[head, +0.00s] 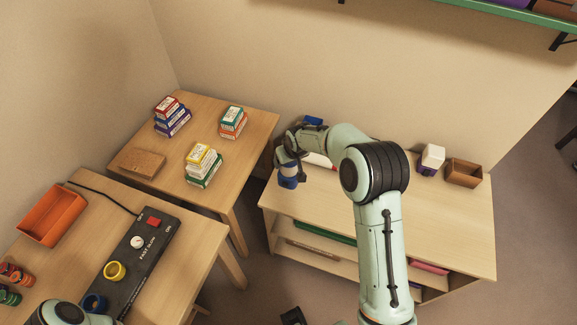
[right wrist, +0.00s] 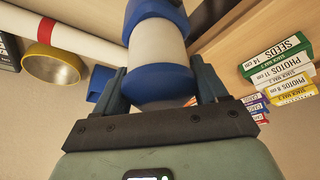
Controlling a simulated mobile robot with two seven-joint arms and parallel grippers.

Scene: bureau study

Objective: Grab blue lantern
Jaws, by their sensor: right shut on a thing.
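The blue lantern (head: 288,176) has blue ends and a pale middle. It is at the left end of the low wooden cabinet top in the head view. My right gripper (head: 288,158) is shut on it from above and partly covers it. In the right wrist view the lantern (right wrist: 157,48) sits between the two fingers of the gripper (right wrist: 160,84). I cannot tell whether its base touches the wood. A dark piece at the bottom edge of the head view looks like part of my left gripper (head: 292,317); its fingers cannot be made out.
The cabinet (head: 430,235) also holds a white-and-purple object (head: 432,158) and a brown open box (head: 464,173). My right arm crosses over it. A table at the left has stacked small boxes (head: 203,165). A desk bears an orange tray (head: 52,215) and a black control panel (head: 140,260).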

